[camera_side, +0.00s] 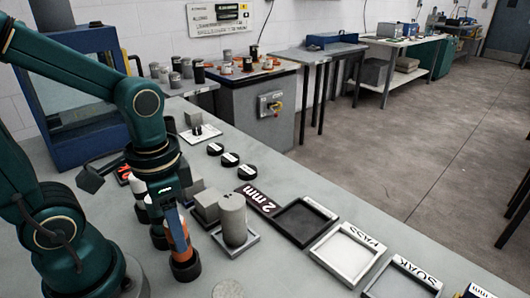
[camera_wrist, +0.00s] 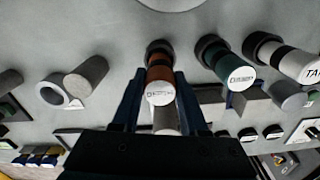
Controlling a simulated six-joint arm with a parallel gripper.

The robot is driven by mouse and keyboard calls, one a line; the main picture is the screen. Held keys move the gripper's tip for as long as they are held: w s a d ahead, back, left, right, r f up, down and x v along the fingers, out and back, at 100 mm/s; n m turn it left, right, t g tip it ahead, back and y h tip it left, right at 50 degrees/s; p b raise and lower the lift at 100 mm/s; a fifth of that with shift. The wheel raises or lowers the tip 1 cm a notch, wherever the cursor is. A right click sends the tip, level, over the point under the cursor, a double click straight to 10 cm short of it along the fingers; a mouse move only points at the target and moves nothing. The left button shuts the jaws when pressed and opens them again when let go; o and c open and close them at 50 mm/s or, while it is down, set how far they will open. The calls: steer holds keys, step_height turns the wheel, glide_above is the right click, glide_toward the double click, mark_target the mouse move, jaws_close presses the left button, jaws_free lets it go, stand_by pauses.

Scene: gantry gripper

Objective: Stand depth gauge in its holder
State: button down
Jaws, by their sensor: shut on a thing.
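My gripper (camera_wrist: 160,76) is shut on an orange-brown cylinder with a white labelled cap, which I take to be the depth gauge (camera_wrist: 158,73); its label is too small to read surely. In the side view the gauge (camera_side: 178,234) stands about upright below my wrist. Its foot meets a black round cup, seemingly its holder (camera_side: 186,268), which also shows in the wrist view (camera_wrist: 158,47). I cannot tell whether the foot is fully down in the cup. A finger hides part of the gauge in the side view.
Close beside the gauge, a dark green white-capped cylinder (camera_wrist: 230,65) and a white labelled one (camera_wrist: 296,64) stand in black cups. A grey cylinder (camera_side: 233,220) stands on a tray to the right. Trays, including a black one (camera_side: 301,222), lie farther right.

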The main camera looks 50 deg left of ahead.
steer(key=shift+f, duration=0.5)
steer(key=shift+f, duration=0.15)
steer(key=shift+c, duration=2.2)
jaws_free()
step_height(320, 180, up, 12)
steer(key=shift+s, duration=0.1)
steer(key=t, duration=0.1)
steer(key=f+n+t, duration=0.1)
steer(key=w+f+t, duration=0.1)
steer(key=shift+d+f+t, duration=0.2)
steer(key=shift+d+t, duration=0.1)
steer(key=shift+d, duration=0.05)
steer(key=shift+w+d+f+n+t, duration=0.2)
steer(key=shift+w+f+n+t, duration=0.35)
steer(key=shift+t, duration=0.35)
